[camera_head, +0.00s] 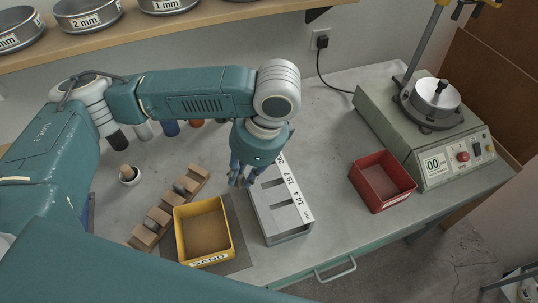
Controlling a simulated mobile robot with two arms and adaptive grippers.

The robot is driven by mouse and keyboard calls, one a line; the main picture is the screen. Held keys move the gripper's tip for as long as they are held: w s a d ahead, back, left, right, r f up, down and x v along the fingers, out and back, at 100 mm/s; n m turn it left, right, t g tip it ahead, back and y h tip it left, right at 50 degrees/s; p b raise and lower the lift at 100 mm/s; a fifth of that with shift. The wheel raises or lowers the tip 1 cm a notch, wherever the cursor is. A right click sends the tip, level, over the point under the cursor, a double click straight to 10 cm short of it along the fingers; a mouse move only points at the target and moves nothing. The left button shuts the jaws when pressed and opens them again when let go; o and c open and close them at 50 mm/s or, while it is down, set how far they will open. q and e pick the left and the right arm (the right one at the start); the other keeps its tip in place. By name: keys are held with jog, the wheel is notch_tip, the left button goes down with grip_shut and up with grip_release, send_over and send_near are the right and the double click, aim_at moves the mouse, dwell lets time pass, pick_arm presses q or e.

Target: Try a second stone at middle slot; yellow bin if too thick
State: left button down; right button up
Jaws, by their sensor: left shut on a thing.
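My left gripper (241,182) points down at the upper left edge of the grey slotted gauge (272,230). It is shut on a stone, which its fingers almost wholly hide. The gauge has dark slots and a white strip marked 19.7 and 14.4; the marking at the far end is partly covered. The yellow bin (228,228), labelled SAND, stands just left of the gauge and looks empty. A wooden rack (196,174) left of the bin holds a grey stone (180,188) and another stone (151,224). My right gripper is not in view.
A red bin (382,184) stands right of the gauge, with clear bench between. A sieve shaker (432,125) is at the right. Several bottles stand behind my arm. Sieves (88,14) sit on a shelf above.

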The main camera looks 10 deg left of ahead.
pick_arm(q)
jog(key=w+d+m+t+p, duration=0.1)
jog(key=m+t+p, duration=0.1)
jog(key=m, duration=0.5)
jog(key=m+h+b, duration=0.1)
jog(key=m+h, duration=0.5)
jog(key=m, duration=1.3)
send_over(267, 175)
jog(key=s, duration=0.3)
jog(key=shift+s+a+x, duration=0.1)
jog(key=shift+s+x, duration=0.05)
jog(key=shift+x, duration=0.75)
jog(key=shift+s+a+x, duration=0.1)
jog(key=shift+s+x, duration=0.05)
jog(key=shift+x, duration=0.8)
jog(key=shift+s+a+x, duration=0.1)
jog(key=shift+s+x, duration=0.05)
jog(key=shift+x, duration=0.75)
jog(key=shift+d+f+p, duration=0.15)
jog(key=shift+f+p, duration=0.1)
jog(key=shift+p, duration=0.05)
jog(key=shift+f, duration=0.6)
jog(key=shift+r, duration=0.1)
